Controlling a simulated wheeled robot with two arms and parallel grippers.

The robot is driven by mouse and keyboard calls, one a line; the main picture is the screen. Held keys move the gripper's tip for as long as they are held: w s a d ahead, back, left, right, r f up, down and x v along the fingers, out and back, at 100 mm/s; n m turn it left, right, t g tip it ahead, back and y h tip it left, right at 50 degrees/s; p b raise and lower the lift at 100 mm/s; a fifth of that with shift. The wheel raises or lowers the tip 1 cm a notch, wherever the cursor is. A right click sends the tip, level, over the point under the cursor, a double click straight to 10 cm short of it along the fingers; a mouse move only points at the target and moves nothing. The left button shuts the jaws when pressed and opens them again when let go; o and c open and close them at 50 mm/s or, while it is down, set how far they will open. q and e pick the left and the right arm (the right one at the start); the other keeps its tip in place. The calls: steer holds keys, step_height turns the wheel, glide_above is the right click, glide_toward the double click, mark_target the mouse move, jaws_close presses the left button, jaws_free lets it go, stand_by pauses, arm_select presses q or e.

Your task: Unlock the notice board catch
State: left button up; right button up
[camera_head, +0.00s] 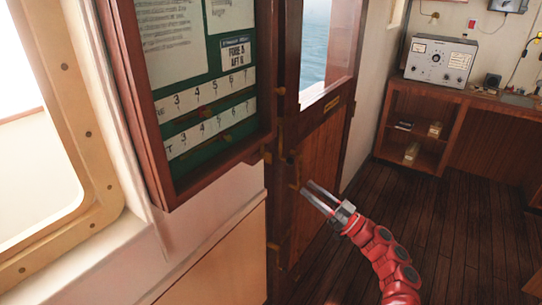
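The notice board (140,90) hangs on the wall at left of centre, with a dark wood frame, green backing, papers and numbered white strips. Small brass-coloured fittings show at its right edge, one higher up (279,91) and one near the lower right corner (267,156). I cannot tell which is the catch, or whether it is locked. My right gripper (308,188) is below and right of the board's lower right corner, in front of the wooden door. Its two grey fingers point up and left, with a narrow gap and nothing between them. My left gripper is not in view.
A wooden door (322,165) with a window and a dark handle (291,160) stands right of the board. A window frame (85,130) is at the left. A desk (460,95) with a grey instrument (440,62) stands at the far right. The plank floor (440,230) is clear.

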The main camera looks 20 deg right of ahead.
mark_target(267, 153)
steer(key=p+x, duration=0.3)
steer(key=x, duration=1.1)
steer(key=shift+w, duration=0.35)
steer(key=shift+a, duration=0.1)
jaws_close()
